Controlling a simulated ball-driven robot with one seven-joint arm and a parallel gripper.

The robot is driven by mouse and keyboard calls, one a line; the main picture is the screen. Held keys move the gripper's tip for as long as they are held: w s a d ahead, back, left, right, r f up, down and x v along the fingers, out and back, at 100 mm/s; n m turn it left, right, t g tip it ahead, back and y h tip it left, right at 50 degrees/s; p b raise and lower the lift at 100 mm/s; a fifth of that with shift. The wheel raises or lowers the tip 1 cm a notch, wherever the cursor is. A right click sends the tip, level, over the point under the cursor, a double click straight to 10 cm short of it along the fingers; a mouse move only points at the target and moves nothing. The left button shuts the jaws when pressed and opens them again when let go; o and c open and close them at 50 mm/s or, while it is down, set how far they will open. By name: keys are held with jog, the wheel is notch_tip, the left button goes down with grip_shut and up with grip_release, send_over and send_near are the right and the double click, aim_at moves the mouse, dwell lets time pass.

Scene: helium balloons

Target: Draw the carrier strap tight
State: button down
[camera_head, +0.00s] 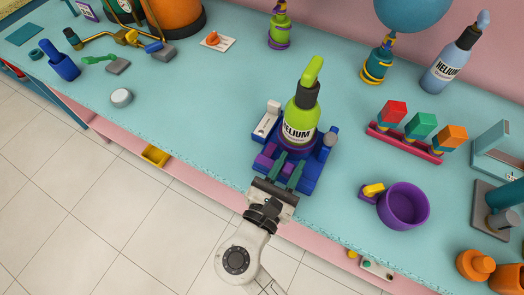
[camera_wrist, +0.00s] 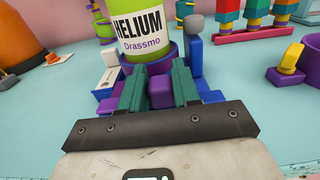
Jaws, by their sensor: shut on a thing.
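A lime green helium bottle (camera_head: 299,117) with a black collar stands upright in a blue carrier (camera_head: 313,176) near the table's front edge. A purple band (camera_head: 308,142) rings the bottle's foot. My gripper (camera_head: 287,166) reaches in from the front, its two green fingers low before the bottle. In the wrist view, the fingers are shut on a purple block (camera_wrist: 161,93), probably the strap's pull tab. The strap's run behind the fingers is hidden, so its tightness cannot be told. A grey-blue knobbed post (camera_wrist: 194,45) stands right of the fingers, and a white lever block (camera_wrist: 110,66) stands left.
A purple bowl (camera_head: 404,207) with a yellow-handled piece (camera_head: 373,189) stands right of the carrier. A red rack (camera_head: 404,145) of coloured blocks and a blue helium bottle (camera_head: 449,65) are behind. The table left of the carrier is mostly clear around a white disc (camera_head: 121,97).

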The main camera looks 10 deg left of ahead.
jog(key=shift+s+d, duration=0.15)
jog(key=shift+d, duration=0.4)
jog(key=shift+d+p, duration=0.15)
jog(key=shift+p, duration=0.2)
jog(key=c, duration=0.9)
grip_release()
jog(key=shift+s, duration=0.1)
jog(key=shift+p+v, duration=1.7)
jog(key=shift+v, duration=3.7)
jog(key=shift+r+p, duration=0.2)
jog(key=shift+p, duration=0.1)
